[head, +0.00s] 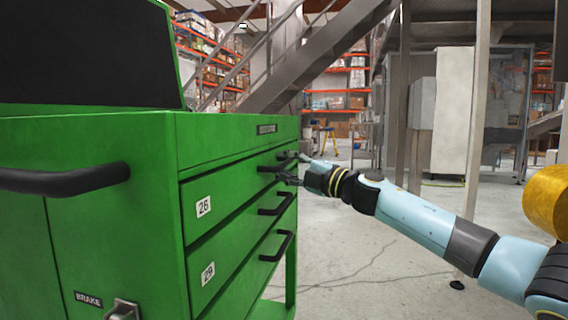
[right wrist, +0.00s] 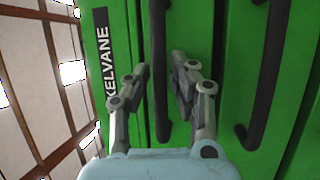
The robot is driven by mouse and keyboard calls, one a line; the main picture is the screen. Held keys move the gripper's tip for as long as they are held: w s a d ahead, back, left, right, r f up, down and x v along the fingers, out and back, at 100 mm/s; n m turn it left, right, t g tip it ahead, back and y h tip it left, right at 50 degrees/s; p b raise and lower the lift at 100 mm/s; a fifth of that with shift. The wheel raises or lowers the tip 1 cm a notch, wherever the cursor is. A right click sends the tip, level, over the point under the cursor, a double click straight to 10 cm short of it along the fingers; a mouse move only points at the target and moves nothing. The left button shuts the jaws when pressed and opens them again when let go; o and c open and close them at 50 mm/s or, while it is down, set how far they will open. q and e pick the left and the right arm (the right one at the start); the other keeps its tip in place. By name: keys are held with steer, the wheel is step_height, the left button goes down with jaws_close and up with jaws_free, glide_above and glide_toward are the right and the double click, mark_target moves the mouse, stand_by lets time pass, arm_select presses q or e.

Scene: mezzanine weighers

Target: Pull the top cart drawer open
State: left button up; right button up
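The green cart (head: 140,190) stands at the left of the head view, and its drawer front faces right. The black handle of the top cart drawer (head: 266,168) is the uppermost of the bar handles; the drawer looks shut. My right gripper (head: 290,168) is at this handle. In the right wrist view, the top drawer's handle (right wrist: 160,108) runs between the two fingers of my right gripper (right wrist: 163,72). The fingers are apart, one on each side of the bar; contact cannot be made out. My left gripper is not in view.
Two lower handles, one (head: 276,204) above the other (head: 278,246), sit close beneath the gripper. A side push bar (head: 65,180) sticks out at the cart's left. Open concrete floor (head: 345,240) lies right of the cart. A grey post (head: 478,110) stands behind my right arm.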

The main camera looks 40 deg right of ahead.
steer(key=shift+w, duration=0.1)
jaws_close()
stand_by(0.5)
